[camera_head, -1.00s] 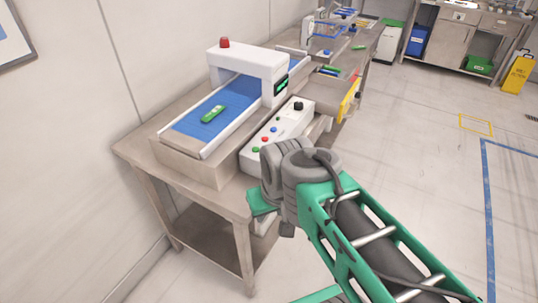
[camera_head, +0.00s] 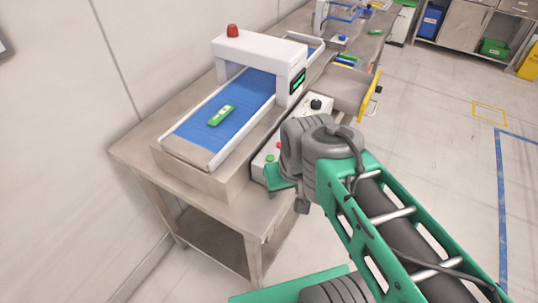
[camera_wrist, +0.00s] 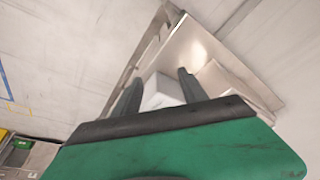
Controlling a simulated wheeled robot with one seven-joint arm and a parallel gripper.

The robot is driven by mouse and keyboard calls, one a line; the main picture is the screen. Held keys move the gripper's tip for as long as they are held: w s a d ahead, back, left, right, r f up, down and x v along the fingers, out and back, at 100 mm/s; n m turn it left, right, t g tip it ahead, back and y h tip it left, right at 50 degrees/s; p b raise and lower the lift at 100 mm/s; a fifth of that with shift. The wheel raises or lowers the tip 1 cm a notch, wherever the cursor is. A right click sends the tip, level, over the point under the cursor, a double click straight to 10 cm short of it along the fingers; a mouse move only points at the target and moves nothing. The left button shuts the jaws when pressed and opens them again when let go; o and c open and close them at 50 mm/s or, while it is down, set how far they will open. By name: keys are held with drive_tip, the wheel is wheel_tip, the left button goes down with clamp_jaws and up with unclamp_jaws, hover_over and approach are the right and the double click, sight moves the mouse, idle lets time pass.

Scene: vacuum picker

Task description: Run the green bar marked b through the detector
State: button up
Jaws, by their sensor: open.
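A green bar (camera_head: 221,115) lies on the blue belt (camera_head: 197,131) of the detector, in front of its white arch (camera_head: 262,54). Its marking is too small to read. A red lamp (camera_head: 233,31) tops the arch and a small display glows green on its right side. A control box (camera_head: 318,104) with a black knob and coloured buttons stands right of the belt, partly hidden by my arm.
The detector stands on a metal table (camera_head: 142,155) against a wall. An open drawer or tray with a yellow front (camera_head: 371,94) juts out to the right. Several coloured bars lie behind it.

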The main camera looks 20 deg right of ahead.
drive_tip(key=shift+s, duration=0.1)
clamp_jaws()
idle(0.5)
idle(1.2)
